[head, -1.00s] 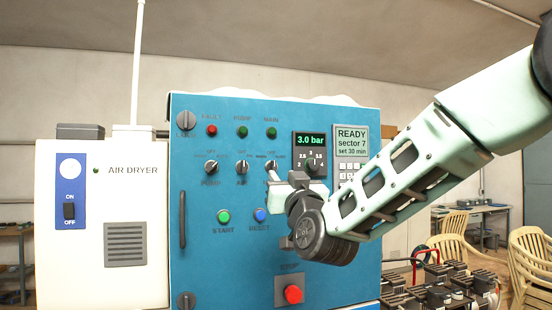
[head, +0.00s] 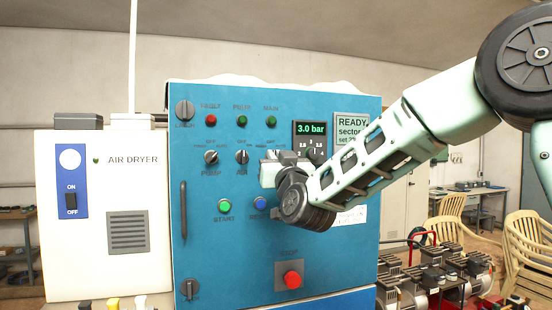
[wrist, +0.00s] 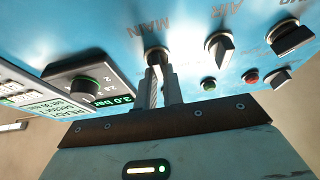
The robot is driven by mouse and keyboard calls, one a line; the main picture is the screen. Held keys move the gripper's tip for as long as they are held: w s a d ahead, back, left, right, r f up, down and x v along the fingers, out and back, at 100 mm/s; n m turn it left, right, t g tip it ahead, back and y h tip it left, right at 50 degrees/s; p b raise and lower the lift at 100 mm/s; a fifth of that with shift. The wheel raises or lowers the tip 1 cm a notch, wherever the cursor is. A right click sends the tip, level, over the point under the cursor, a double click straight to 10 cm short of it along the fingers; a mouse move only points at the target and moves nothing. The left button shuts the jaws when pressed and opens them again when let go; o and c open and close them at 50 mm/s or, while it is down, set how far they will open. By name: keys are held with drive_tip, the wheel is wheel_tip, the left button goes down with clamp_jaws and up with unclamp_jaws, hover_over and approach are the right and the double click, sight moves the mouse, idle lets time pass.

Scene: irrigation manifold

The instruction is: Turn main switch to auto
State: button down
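The main switch (wrist: 156,54) is a small round-based knob under the MAIN label on the blue control panel (head: 232,275). In the wrist view my gripper (wrist: 160,72) is at this knob, with its two fingers close together and their tips on either side of the handle. The fingers appear shut on it. The handle is mostly hidden between the fingers, so its pointing direction cannot be read. In the head view my gripper (head: 268,170) covers the main switch and reaches in from the right.
The air switch (head: 242,157) and pump switch (head: 211,157) sit left of my gripper. The pressure dial (head: 311,153) is close on its right. The start button (head: 224,205), reset button (head: 260,203) and red stop button (head: 292,280) lie below.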

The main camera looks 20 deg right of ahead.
drive_tip(key=shift+f+b, duration=0.1)
drive_tip(key=shift+b, duration=0.3)
drive_tip(key=shift+m+g+h+b, duration=0.35)
drive_tip(key=shift+m+h+b, duration=0.6)
drive_tip(key=shift+m+b, duration=0.8)
drive_tip(key=shift+m+g+h+b, duration=0.3)
drive_tip(key=shift+m+h+b, duration=0.8)
drive_tip(key=shift+m, duration=1.3)
drive_tip(key=shift+m+g+h+b, duration=0.35)
drive_tip(key=shift+m+h+b, duration=0.5)
drive_tip(key=shift+m+b, duration=0.95)
drive_tip(key=shift+m, duration=0.55)
drive_tip(key=c, duration=1.5)
unclamp_jaws()
